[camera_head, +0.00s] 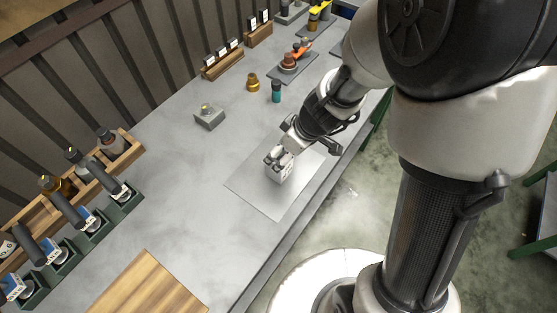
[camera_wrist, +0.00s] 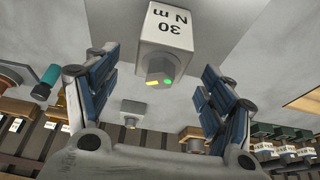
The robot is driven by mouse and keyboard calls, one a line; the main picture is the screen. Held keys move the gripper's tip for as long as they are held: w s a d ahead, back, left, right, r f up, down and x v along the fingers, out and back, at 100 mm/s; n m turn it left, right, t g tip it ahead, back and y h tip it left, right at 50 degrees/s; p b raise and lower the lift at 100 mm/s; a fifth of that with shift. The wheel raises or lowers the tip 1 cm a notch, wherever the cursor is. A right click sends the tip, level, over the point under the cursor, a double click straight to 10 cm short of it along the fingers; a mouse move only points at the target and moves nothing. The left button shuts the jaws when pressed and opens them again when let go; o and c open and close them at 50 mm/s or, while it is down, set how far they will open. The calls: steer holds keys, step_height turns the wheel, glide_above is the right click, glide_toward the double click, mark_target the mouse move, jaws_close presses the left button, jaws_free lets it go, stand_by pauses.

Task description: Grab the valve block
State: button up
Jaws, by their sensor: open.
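A white block marked "30 N m" (camera_head: 279,168), apparently the valve block, stands on a light grey mat (camera_head: 250,184) on the bench. In the wrist view the block (camera_wrist: 168,28) shows at the top centre, with a grey round port bearing yellow and green marks. My gripper (camera_wrist: 158,75) is open, with its two blue-padded fingers apart to the left and right of the block's port end. In the head view my gripper (camera_head: 302,142) is right at the block and partly covers it. I cannot tell whether a finger touches it.
A small grey block with a yellowish top (camera_head: 209,118) stands farther back. A brass fitting (camera_head: 253,82) and a teal bottle (camera_head: 276,92) are near it. Green bins (camera_head: 92,230) with tools line the left. A wooden board (camera_head: 148,287) lies at the front. Bench left of the mat is clear.

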steer(key=b+x, duration=0.2)
steer(key=x, duration=0.3)
steer(key=shift+s+f, duration=0.15)
steer(key=shift+f, duration=0.15)
steer(key=shift+c, duration=0.2)
steer(key=shift+r, duration=0.1)
jaws_close()
stand_by(0.5)
